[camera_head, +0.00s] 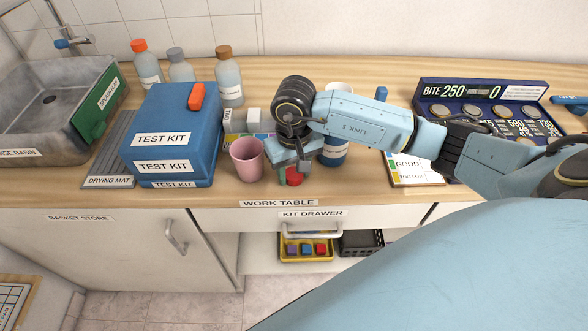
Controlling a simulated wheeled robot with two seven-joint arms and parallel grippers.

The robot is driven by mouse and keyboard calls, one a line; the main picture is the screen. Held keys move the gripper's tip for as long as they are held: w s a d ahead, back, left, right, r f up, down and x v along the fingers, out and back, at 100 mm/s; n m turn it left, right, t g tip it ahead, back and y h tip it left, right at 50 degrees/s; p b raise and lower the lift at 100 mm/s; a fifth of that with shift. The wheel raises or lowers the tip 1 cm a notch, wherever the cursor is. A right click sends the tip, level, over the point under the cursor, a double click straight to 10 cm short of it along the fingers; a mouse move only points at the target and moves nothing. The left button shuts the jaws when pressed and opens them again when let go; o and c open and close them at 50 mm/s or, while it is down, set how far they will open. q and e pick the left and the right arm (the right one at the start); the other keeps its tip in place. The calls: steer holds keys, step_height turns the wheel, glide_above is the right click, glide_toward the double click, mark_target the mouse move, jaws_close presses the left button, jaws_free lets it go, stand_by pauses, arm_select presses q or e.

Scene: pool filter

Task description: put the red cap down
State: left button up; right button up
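The red cap (293,177) shows just below and between the fingertips of my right gripper (293,168), low over the front part of the work table (380,190). The fingers appear shut on it, and they hide its upper part. I cannot tell whether its underside touches the table. The pink cup (247,160) stands just left of the gripper. My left gripper is not in view.
The blue test kit (170,135) and drying mat (106,172) are at left, with the basin (45,100) beyond. Several bottles (229,80) stand behind. A colour card (405,172) and a case of discs (490,90) are right. The table's front edge is close.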

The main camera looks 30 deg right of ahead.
mark_target(294, 174)
steer(key=shift+o, duration=1.4)
steer(key=shift+r+p, duration=0.25)
steer(key=shift+p, duration=0.1)
step_height(294, 174, up, 12)
steer(key=shift+f, duration=0.1)
